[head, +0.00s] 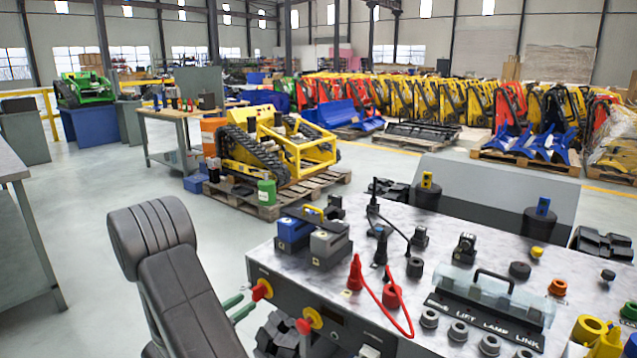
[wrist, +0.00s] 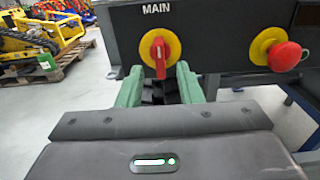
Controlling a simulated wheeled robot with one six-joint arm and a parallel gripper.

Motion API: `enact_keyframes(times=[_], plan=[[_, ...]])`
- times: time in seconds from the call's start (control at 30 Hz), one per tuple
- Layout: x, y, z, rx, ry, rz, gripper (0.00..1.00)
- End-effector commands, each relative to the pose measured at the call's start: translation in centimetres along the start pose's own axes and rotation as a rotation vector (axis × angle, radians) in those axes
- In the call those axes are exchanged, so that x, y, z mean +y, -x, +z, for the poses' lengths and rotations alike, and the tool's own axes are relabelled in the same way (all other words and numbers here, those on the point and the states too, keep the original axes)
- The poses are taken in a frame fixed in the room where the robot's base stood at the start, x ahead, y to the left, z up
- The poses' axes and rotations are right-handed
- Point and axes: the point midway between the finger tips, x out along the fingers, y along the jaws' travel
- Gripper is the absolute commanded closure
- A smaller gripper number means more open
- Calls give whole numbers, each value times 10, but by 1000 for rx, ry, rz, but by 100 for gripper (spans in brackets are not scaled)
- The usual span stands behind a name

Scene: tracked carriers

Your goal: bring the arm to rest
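My gripper (head: 240,305) is at the left front face of the control bench (head: 420,352), at the end of my dark grey arm. In the wrist view, its two green fingers (wrist: 160,78) stand apart with nothing held between them. The red handle of the MAIN switch (wrist: 159,54), on a yellow disc, shows between and just beyond the fingertips, with a gap on each side. The handle points roughly up and down. The same switch shows in the head view (head: 262,290), close to the fingertips.
A red stop button (wrist: 287,55) on a yellow disc projects right of the switch. The bench top carries blue and grey battery-like blocks (head: 293,230), a red cable (head: 375,300) and a lidded LIFT LAMP LINK panel (head: 487,312). Open floor (head: 110,230) lies left of my arm.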

Motion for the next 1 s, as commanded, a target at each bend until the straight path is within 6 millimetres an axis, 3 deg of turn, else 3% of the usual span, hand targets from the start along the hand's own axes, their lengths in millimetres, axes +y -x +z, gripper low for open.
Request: enact_keyframes(times=[0.2, 0.4, 0.83, 1.0], plan=[[-1, -32, 0, -1, -2, -3, 67], [0, -46, 0, -1, -1, 0, 67], [0, -50, 0, -1, -2, 0, 67], [1, -41, 1, 0, 0, 3, 67]])
